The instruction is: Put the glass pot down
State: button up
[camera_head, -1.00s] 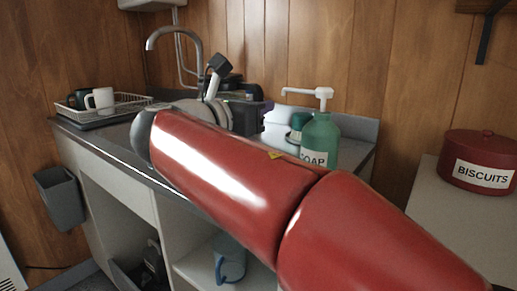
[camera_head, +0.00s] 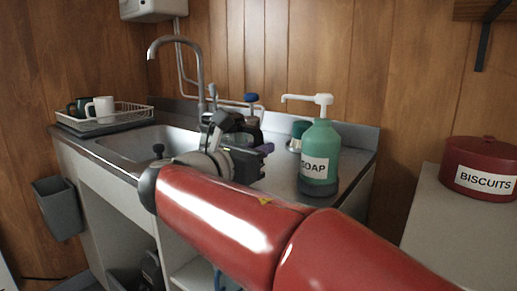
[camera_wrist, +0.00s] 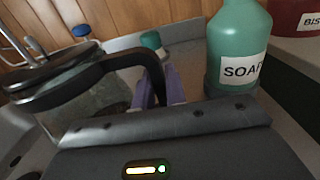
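The glass pot (camera_wrist: 95,100) shows at the left of the wrist view, with clear glass walls, a black lid and a black handle (camera_wrist: 115,68). The lower end of the handle sits between the purple fingers of my gripper (camera_wrist: 160,95), which look shut on it. In the head view my gripper (camera_head: 258,150) is low over the counter between the sink and the soap bottle, and my wrist hides most of the pot. I cannot tell whether the pot's base touches the counter (camera_head: 345,165).
A green soap bottle (camera_head: 320,150) stands close to the right of my gripper. A teal-capped container (camera_head: 299,128) and a blue-capped bottle (camera_head: 251,98) stand behind. The sink (camera_head: 150,142), a dish rack (camera_head: 120,116) with mugs and the tap (camera_head: 199,75) are left.

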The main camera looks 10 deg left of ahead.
jog(key=o, duration=0.3)
jog(key=shift+o, duration=0.2)
jog(key=shift+s+a+r, duration=0.1)
jog(key=shift+s+r, duration=0.05)
jog(key=v, duration=1.1)
jog(key=shift+s+a, duration=0.1)
jog(key=shift+s, duration=0.2)
